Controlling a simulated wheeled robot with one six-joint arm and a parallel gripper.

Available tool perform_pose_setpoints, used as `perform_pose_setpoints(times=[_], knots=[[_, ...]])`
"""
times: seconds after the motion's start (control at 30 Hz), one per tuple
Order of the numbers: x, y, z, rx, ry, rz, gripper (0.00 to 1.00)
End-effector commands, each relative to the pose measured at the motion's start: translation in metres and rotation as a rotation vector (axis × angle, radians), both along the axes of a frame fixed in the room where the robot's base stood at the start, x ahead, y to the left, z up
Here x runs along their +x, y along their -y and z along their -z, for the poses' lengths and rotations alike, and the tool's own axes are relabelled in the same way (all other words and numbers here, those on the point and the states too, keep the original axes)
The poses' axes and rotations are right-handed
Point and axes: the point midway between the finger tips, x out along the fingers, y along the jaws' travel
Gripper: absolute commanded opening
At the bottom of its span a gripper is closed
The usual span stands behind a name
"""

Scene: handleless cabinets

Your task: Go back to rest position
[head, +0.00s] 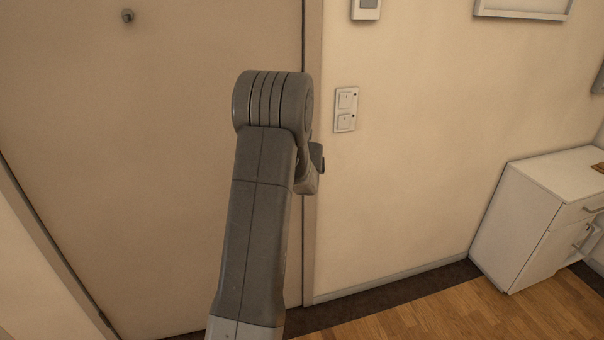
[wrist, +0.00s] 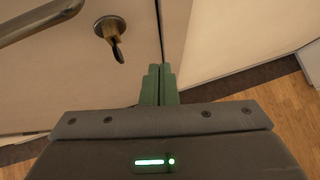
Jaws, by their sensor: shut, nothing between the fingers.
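My gripper (wrist: 160,84) shows in the wrist view with its two green fingers together and nothing between them. Its fingertips point toward the edge of a beige door (wrist: 60,85), just right of a lock with a key (wrist: 110,32). I cannot tell whether the fingers touch the door. In the head view my grey arm rises up the middle in front of the same door (head: 130,170), and the arm hides the gripper's fingers.
A door handle (wrist: 35,22) is at the upper left of the wrist view. A white cabinet (head: 525,215) stands at the right. The wooden floor (head: 440,315) between is clear.

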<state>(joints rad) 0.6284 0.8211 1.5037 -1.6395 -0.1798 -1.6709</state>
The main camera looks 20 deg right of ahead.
Motion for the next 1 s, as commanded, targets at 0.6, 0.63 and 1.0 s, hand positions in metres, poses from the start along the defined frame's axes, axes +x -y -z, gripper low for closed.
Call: perform_pose_setpoints(times=[0.6,0.63,1.0], knots=[[-0.002,0.0,-0.001,0.001,-0.001,-0.001,0.0],[0.0,0.0,0.002,0.001,-0.002,-0.001,0.0],[0.042,0.005,0.041,0.002,-0.001,-0.001,0.0]])
